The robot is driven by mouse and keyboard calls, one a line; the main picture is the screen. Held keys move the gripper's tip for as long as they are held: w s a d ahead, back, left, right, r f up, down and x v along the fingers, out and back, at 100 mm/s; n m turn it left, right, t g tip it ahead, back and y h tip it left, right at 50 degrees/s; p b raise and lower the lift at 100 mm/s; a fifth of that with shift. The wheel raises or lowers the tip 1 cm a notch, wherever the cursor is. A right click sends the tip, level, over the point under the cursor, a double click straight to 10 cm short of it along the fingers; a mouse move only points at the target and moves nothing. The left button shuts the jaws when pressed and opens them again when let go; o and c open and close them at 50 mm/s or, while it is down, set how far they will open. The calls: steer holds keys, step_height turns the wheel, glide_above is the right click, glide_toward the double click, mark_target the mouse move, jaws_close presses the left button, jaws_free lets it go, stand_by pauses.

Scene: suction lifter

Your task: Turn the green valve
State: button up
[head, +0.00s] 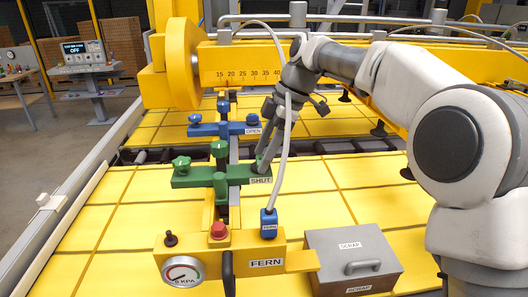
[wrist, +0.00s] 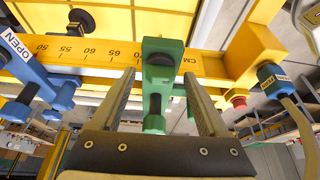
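The green valve (head: 220,176) is a crossbar with green knobs, mounted on the yellow lifter and tagged SHUT at its right end. My gripper (head: 262,162) reaches down to that right end in the head view. In the wrist view, the green valve (wrist: 161,58) stands upright between the two fingers of my gripper (wrist: 160,88). The fingers are apart, with a visible gap on each side of the green part. The fingers partly hide the valve's right-end knob in the head view.
A blue valve (head: 222,128) tagged OPEN sits just behind the green one. In front are a red button (head: 219,230), a gauge (head: 183,271), a blue connector (head: 268,224) with a pale hose, and a grey SCRAP box (head: 352,262). Yellow sheets lie below.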

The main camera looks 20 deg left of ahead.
steer(key=v, duration=1.2)
stand_by(0.6)
steer(key=s+d+f+m+t+h+b, duration=0.1)
steer(key=s+d+f+m+t+b, duration=0.15)
steer(key=d+m, duration=0.3)
steer(key=s+d+f+m+t+h+b, duration=0.1)
steer(key=s+d+m, duration=0.3)
steer(key=d, duration=0.3)
steer(key=s+d+f+m+t+h+b, duration=0.1)
steer(key=s+d+f+m+t, duration=0.2)
steer(key=d, duration=0.4)
steer(key=s+d+f+m+t+h+b, duration=0.1)
steer(key=s+d+f+m+b, duration=0.2)
steer(key=s+d+f+m, duration=0.8)
step_height(320, 180, down, 4)
steer(key=shift+s+d+r, duration=0.15)
steer(key=shift+s+d, duration=0.75)
steer(key=shift+s, duration=0.05)
